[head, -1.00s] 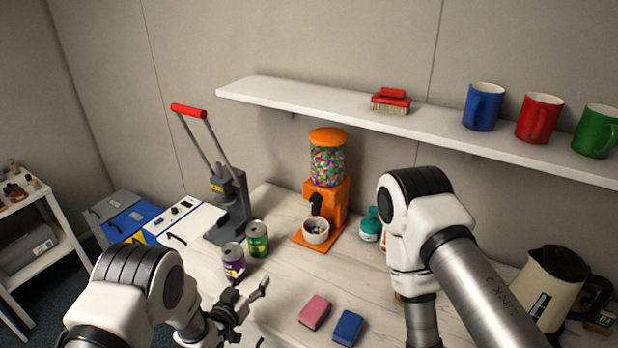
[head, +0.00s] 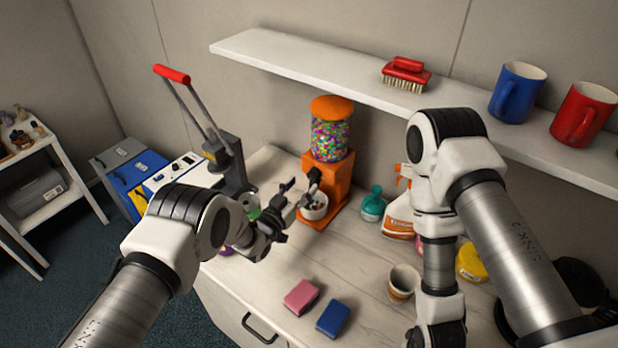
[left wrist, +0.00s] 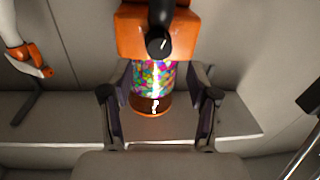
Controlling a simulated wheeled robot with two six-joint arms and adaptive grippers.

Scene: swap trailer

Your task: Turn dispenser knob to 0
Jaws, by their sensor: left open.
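The orange dispenser (head: 341,175) stands on the counter against the wall, with a clear globe of colourful candy (head: 329,138). Its black knob (head: 314,179) is on the front, above a white bowl (head: 314,207) of candy. My left gripper (head: 297,193) is open and empty, just in front and left of the knob. In the left wrist view the dispenser (left wrist: 127,32) appears upside down. The knob (left wrist: 159,42) shows a pale mark, and the open fingers (left wrist: 160,100) are spread on either side of the globe's image. No contact is clear. My right gripper is out of view.
A spray bottle (head: 399,214) and teal bottle (head: 373,204) stand right of the dispenser. A lever press (head: 232,165) is at left. Pink (head: 301,296) and blue (head: 333,317) sponges lie in front. A shelf (head: 300,70) runs above. My left arm partly hides the cans.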

